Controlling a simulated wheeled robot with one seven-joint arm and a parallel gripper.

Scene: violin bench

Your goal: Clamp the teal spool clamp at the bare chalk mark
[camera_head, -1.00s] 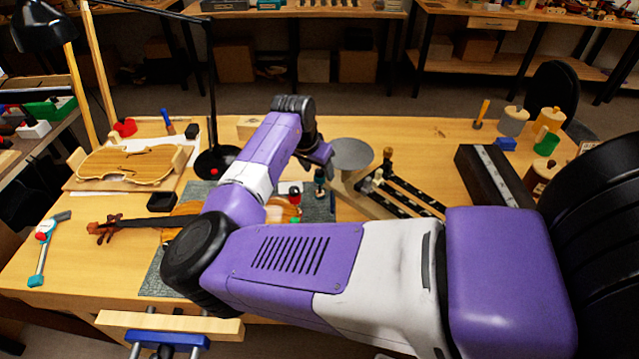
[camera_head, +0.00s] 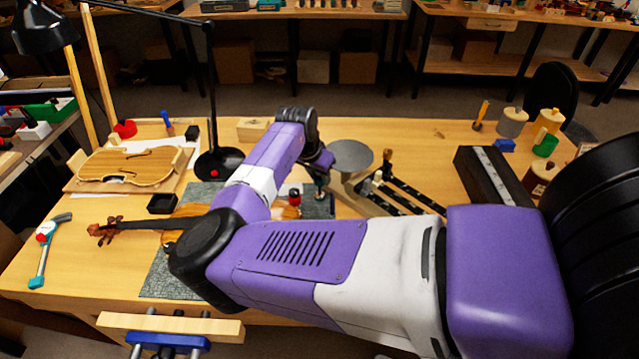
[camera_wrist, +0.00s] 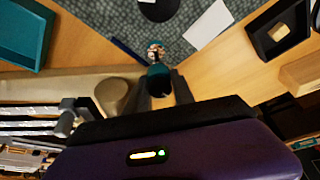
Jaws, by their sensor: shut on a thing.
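My gripper (camera_wrist: 160,88) is shut on the teal spool clamp (camera_wrist: 157,70) in the wrist view. The clamp's lighter end points away from the fingers, over the grey mat. In the head view the clamp (camera_head: 320,181) hangs small below my gripper (camera_head: 321,166), at the right part of the mat. The violin (camera_head: 186,212) lies on the grey mat (camera_head: 160,276), its body largely hidden by my arm. A red-topped piece (camera_head: 294,194) shows at the right end of its body, left of the held clamp. I cannot make out the chalk mark.
A round grey disc on a stand (camera_head: 351,154) is close right of my gripper, with dark slotted bars (camera_head: 405,193) beyond. The black lamp base (camera_head: 218,163) and a small black tray (camera_head: 163,203) stand to the left. The bench's back middle is fairly clear.

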